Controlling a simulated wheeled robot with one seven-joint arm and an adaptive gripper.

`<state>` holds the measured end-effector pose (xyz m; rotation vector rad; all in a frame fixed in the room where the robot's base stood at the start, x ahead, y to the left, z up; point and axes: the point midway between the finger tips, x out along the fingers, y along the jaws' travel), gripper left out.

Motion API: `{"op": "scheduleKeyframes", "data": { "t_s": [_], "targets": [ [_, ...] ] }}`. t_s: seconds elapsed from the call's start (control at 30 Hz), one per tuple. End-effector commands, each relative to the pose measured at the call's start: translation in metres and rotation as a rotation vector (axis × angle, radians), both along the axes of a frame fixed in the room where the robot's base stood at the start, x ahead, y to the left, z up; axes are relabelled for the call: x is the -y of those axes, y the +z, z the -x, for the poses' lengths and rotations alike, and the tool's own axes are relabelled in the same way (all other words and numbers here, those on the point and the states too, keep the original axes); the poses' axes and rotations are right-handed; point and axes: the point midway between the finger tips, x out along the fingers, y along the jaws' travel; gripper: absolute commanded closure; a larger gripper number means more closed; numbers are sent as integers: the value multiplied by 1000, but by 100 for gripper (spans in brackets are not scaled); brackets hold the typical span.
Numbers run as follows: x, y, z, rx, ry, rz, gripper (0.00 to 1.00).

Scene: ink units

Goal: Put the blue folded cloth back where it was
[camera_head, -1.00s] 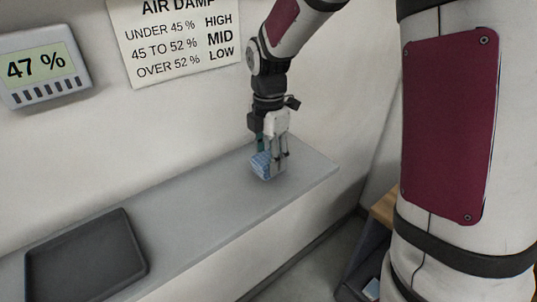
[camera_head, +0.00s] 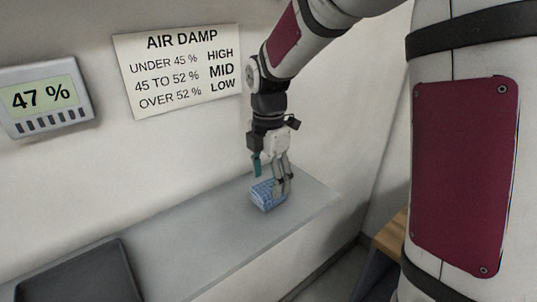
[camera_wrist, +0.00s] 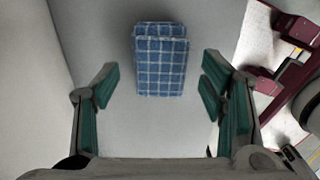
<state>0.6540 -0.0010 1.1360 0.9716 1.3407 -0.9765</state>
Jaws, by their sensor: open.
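The blue folded cloth (camera_head: 267,196), with a white check pattern, lies on the grey shelf (camera_head: 215,234) toward its right end. In the wrist view the cloth (camera_wrist: 161,62) lies flat, centred ahead of the fingers. My gripper (camera_head: 271,178) is just above the cloth, pointing down. In the wrist view my gripper (camera_wrist: 160,84) is open, its teal finger pads apart on either side with clear gaps to the cloth. Nothing is held.
A dark empty tray (camera_head: 78,281) sits on the left of the shelf. A meter (camera_head: 43,95) on the wall reads 47 %. The air damp sign (camera_head: 180,75) gives 45 to 52 % as MID. The shelf between tray and cloth is clear.

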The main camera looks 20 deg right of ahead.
Motion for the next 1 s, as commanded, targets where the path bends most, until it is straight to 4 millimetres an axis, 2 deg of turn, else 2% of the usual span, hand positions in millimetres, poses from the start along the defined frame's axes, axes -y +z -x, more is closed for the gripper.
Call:
{"op": "scheduleKeyframes", "data": {
  "t_s": [0.1,0.3,0.43,0.63,0.77,1.0],
  "targets": [
    [0,26,-2,6,-2,0,35],
    [0,64,-1,4,-1,0,35],
    [0,81,-1,3,0,0,35],
    [-1,96,5,11,-37,3,35],
    [-2,109,28,61,-214,10,35],
    [-2,131,100,218,-813,-51,35]
  ]
}}
